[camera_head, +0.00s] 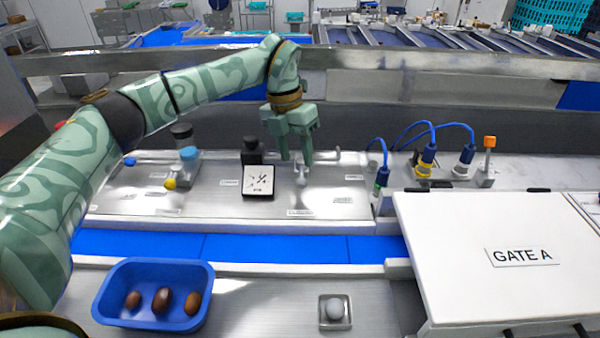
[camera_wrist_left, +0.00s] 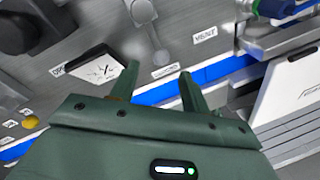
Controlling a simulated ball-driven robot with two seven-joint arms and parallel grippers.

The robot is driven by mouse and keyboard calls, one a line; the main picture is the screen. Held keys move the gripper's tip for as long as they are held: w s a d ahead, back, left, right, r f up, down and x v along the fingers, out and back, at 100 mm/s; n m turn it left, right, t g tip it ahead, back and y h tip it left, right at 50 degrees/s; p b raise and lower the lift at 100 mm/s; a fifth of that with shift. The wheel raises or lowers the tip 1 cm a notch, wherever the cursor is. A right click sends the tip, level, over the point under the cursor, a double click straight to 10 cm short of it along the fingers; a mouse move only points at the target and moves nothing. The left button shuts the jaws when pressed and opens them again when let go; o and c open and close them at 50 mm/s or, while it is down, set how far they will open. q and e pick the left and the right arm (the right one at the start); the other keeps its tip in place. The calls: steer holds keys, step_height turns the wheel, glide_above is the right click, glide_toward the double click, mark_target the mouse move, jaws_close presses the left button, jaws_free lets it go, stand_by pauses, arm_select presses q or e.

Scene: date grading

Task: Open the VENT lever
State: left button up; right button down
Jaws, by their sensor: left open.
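A small silver lever with a rounded knob (camera_head: 301,175) stands on the metal panel (camera_head: 215,205). It also shows in the left wrist view (camera_wrist_left: 143,12), beyond my fingers. A label reading VENT (camera_wrist_left: 204,36) lies to its right in that view; I cannot tell whether it names this lever. Another label below the lever is too small to read. My left gripper (camera_head: 297,157) points down over the panel with its fingers apart, close above and behind the lever. In the left wrist view the gap between its fingertips (camera_wrist_left: 160,72) is empty. My right gripper is out of sight.
A black-and-white gauge block (camera_head: 258,181) stands left of the lever. Blue-cabled plugs (camera_head: 427,158) and an orange-topped switch (camera_head: 489,145) stand right. The white GATE A cover (camera_head: 480,225) is at right front. A blue tray (camera_head: 150,322) holds brown dates.

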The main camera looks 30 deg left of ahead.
mark_target(301, 177)
arm_select(q)
steer(key=f, duration=0.2)
steer(key=d+f, duration=0.1)
steer(key=f, duration=0.2)
steer(key=shift+s+d+f, duration=0.15)
steer(key=shift+f, duration=0.3)
jaws_close()
